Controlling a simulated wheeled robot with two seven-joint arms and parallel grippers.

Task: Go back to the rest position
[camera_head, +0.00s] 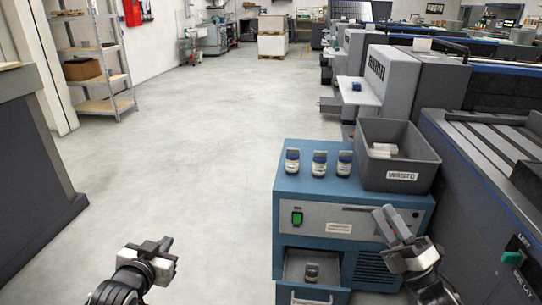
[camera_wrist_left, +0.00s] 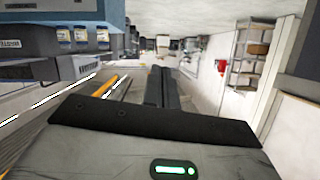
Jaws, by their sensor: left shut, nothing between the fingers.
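My left gripper (camera_head: 168,243) is shut and empty in the head view, above bare floor to the left of the blue cabinet. Its two dark fingers (camera_wrist_left: 161,88) lie together in the left wrist view. My right gripper (camera_head: 392,222) is in front of the cabinet's right side, below the waste bin; I cannot make out whether its fingers are apart. No object shows in it.
A blue cabinet (camera_head: 300,185) holds three jars (camera_head: 319,163) in a row and a grey waste bin (camera_head: 415,177) with white items. Its drawer (camera_head: 294,266) is open with one jar (camera_head: 312,272) inside. Printing machines (camera_head: 480,180) stand right; clear floor (camera_head: 180,150) lies left.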

